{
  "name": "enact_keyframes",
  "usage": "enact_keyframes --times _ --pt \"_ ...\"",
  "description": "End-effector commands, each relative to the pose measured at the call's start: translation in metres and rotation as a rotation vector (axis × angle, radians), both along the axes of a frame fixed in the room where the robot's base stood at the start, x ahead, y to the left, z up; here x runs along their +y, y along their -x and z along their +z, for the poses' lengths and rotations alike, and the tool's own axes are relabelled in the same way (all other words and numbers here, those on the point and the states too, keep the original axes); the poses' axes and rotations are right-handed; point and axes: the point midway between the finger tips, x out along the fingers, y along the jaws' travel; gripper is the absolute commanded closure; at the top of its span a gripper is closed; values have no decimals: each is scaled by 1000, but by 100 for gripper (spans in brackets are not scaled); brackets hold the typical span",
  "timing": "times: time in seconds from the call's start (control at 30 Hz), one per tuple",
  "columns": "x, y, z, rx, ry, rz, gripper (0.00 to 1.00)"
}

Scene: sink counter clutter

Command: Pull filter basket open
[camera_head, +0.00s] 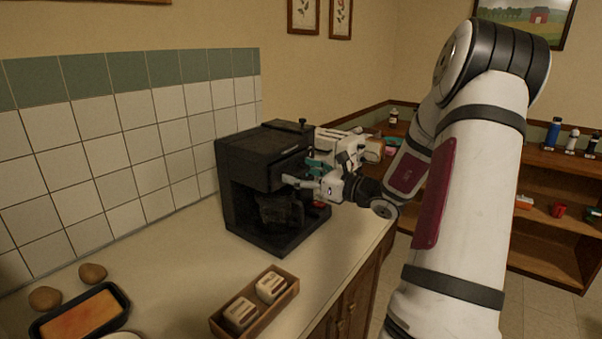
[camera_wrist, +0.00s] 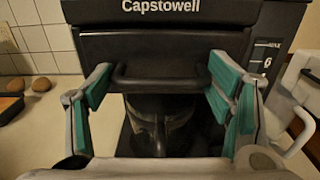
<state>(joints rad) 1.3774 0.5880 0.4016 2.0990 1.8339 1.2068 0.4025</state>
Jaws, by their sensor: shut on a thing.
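The black coffee maker (camera_head: 262,150) stands on the counter against the tiled wall. In the wrist view its front (camera_wrist: 265,20) carries the name Capstowell. Its filter basket (camera_wrist: 150,48) sits below the name panel and has a dark bar handle (camera_wrist: 160,82). My gripper (camera_head: 311,171) is at the front of the machine. In the wrist view my gripper (camera_wrist: 160,70) has its teal-padded fingers on both sides of the bar handle, shut on it. The dark carafe (camera_wrist: 165,122) is below the handle. I cannot tell whether the basket is out at all.
A white appliance (camera_head: 345,140) stands close to the right of the coffee maker. A dark baking dish (camera_head: 122,297) and two brown potatoes (camera_head: 92,272) are at the left.

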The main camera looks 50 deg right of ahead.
Motion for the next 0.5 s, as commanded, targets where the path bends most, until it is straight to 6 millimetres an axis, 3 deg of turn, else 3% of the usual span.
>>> enact_keyframes --times 0.3,0.5 --pt "-13 79 4 3 6 -6 76" --pt "-17 106 2 1 7 -7 76"
